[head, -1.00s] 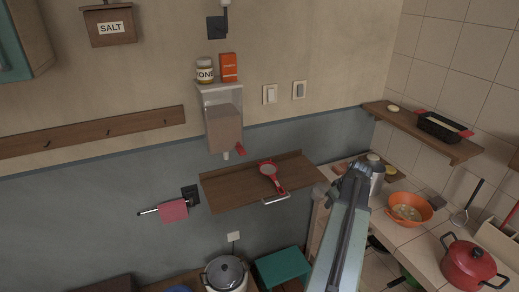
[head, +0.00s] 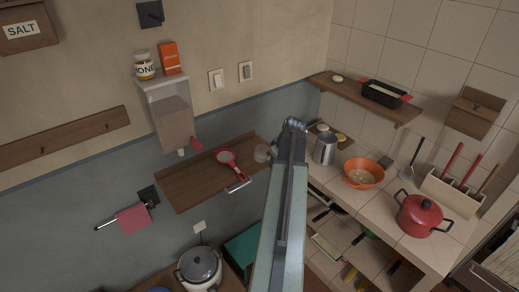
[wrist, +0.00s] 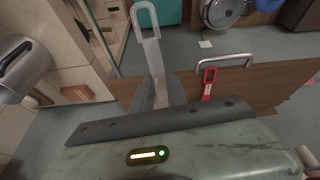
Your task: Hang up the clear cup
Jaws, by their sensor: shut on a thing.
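A wooden rail (head: 62,138) with several dark hooks is on the wall at the far left.
A metal jug (head: 325,148), orange bowl (head: 363,173) and red pot (head: 420,214) stand on the counter at right.

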